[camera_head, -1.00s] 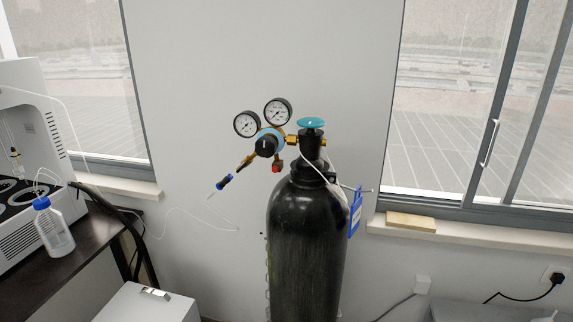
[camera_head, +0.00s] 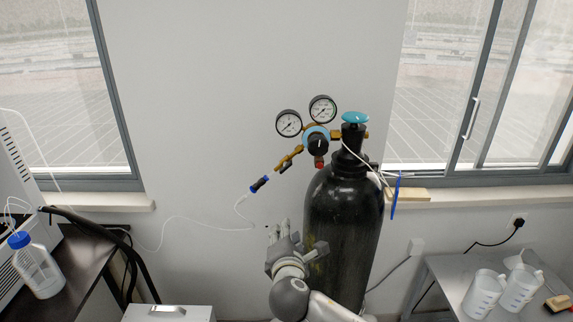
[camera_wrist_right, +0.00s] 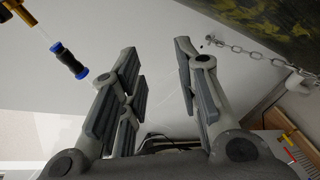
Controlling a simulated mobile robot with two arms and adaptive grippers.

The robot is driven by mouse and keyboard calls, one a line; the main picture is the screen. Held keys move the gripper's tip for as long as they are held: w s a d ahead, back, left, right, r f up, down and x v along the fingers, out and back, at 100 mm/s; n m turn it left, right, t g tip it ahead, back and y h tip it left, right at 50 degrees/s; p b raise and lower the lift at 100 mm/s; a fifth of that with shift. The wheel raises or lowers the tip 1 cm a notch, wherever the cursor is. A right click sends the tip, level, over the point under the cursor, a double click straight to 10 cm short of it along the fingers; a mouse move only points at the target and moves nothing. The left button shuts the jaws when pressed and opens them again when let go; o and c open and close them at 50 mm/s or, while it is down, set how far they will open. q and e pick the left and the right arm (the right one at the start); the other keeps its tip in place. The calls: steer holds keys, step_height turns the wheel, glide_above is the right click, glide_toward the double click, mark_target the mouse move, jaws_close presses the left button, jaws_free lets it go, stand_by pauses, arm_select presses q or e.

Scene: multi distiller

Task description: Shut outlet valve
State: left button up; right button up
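The gas regulator with two round gauges (camera_head: 305,116) and a dark knob (camera_head: 317,144) sits on the neck of a black cylinder (camera_head: 347,215). Its brass outlet arm (camera_head: 290,157) slants down left to a blue-and-black connector (camera_head: 260,184) with a thin clear tube. I cannot tell the valve handle's position. My right gripper (camera_head: 279,233) is below the connector, in front of the cylinder's left side, apart from the outlet. The right wrist view shows its fingers (camera_wrist_right: 157,48) spread and empty, with the connector (camera_wrist_right: 68,60) at upper left. My left gripper is out of view.
A turquoise handwheel (camera_head: 355,118) tops the cylinder. A chain (camera_wrist_right: 234,47) runs beside it in the wrist view. A dark bench with a blue-capped bottle (camera_head: 38,268) stands left; a grey table with beakers (camera_head: 484,292) stands right. Wall space left of the regulator is clear.

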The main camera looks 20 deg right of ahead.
mark_target(287, 169)
steer(key=s+r+n+t+h+p, duration=0.1)
steer(key=s+r+n+t, duration=0.2)
steer(key=r, duration=1.2)
steer(key=shift+m, duration=0.5)
steer(key=p+x, duration=0.2)
steer(key=x, duration=0.5)
steer(key=shift+w+a+r+p, duration=0.1)
steer(key=shift+w+r+p, duration=0.05)
steer(key=shift+w+p, duration=0.25)
steer(key=shift+x, duration=0.75)
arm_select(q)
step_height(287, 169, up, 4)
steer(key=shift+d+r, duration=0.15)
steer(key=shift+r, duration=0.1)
arm_select(e)
steer(key=shift+c, duration=0.3)
jaws_close()
